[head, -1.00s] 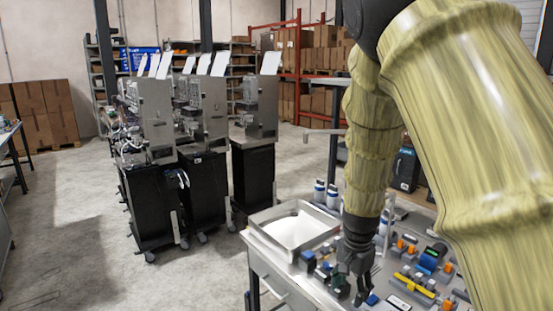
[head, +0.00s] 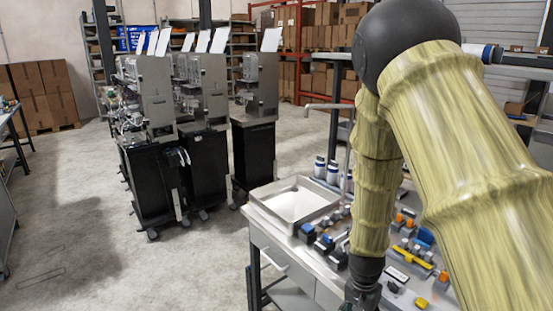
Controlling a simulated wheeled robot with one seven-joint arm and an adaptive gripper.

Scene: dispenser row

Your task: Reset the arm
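My arm, covered in yellow-green sleeves, fills the right side of the head view. My gripper (head: 362,296) hangs at the bottom edge, at the front side of the worktable (head: 262,226). Its fingers are mostly cut off by the frame edge, so I cannot see whether they are open or hold anything. The forearm points downward, and the elbow is high at the upper right.
A metal tray (head: 262,205) with a white inside sits at the table's left end. White bottles (head: 332,173) stand behind it, and small coloured parts (head: 410,255) lie to the right. Dispenser machines on black cabinets (head: 156,185) stand at left. The floor (head: 75,220) there is clear.

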